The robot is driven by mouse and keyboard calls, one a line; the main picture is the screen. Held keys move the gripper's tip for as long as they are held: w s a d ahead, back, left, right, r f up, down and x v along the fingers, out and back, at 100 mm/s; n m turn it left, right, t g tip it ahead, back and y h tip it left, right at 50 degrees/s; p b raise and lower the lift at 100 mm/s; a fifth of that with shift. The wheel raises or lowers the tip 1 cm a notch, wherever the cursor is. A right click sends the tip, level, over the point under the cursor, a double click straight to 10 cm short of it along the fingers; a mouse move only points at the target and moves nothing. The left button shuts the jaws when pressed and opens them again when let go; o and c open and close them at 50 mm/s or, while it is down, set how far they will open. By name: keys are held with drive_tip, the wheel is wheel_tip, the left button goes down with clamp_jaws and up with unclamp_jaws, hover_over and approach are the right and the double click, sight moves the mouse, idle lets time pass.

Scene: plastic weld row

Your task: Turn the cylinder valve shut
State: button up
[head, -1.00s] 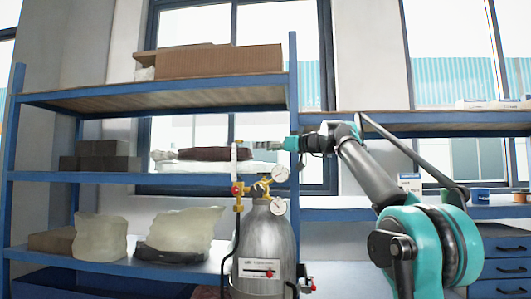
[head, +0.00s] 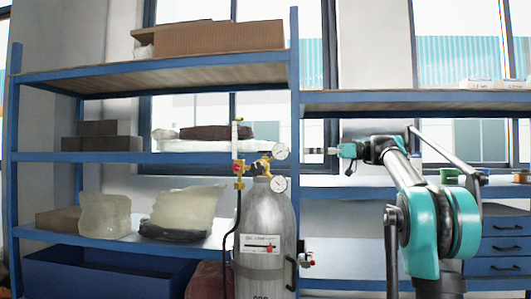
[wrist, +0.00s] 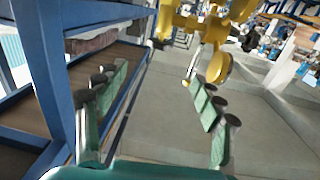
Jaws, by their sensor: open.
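A grey gas cylinder (head: 266,222) stands upright before the shelves in the head view. On its top sits a brass valve and regulator (head: 262,166) with two round gauges and a small red knob (head: 238,168) at left. My gripper (head: 304,150) points left, apart from the upper gauge (head: 280,151) and a little to its right in the picture. In the wrist view my gripper (wrist: 157,76) has its fingers spread with nothing between them. The brass fittings (wrist: 210,28) show ahead, at upper right, with a round brass part (wrist: 218,68) beyond the right finger.
A blue shelf rack (head: 150,157) stands behind the cylinder, holding boxes and wrapped bundles. In the wrist view a blue post (wrist: 52,75) rises close by the left finger. A black hose (head: 237,225) hangs left of the cylinder. Grey floor (wrist: 165,115) lies open below the fingers.

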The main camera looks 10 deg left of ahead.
sight(265, 151)
drive_tip(key=a, duration=0.5)
drive_tip(key=w+a, duration=0.1)
drive_tip(key=a, duration=1)
drive_tip(key=shift+w+a, duration=0.35)
drive_tip(key=shift+w, duration=0.05)
drive_tip(key=c, duration=1.2)
drive_tip(key=shift+o, duration=0.2)
drive_tip(key=shift+s+m+t+h, duration=0.1)
drive_tip(key=shift+m+t+h, duration=0.5)
drive_tip(key=shift+m+t, duration=1.3)
drive_tip(key=shift+m+t+h, duration=0.4)
drive_tip(key=shift+t+h, duration=0.1)
drive_tip(key=shift+t, duration=1.1)
drive_tip(key=o, duration=1.2)
drive_tip(key=shift+c, duration=0.2)
drive_tip(key=shift+r, duration=0.15)
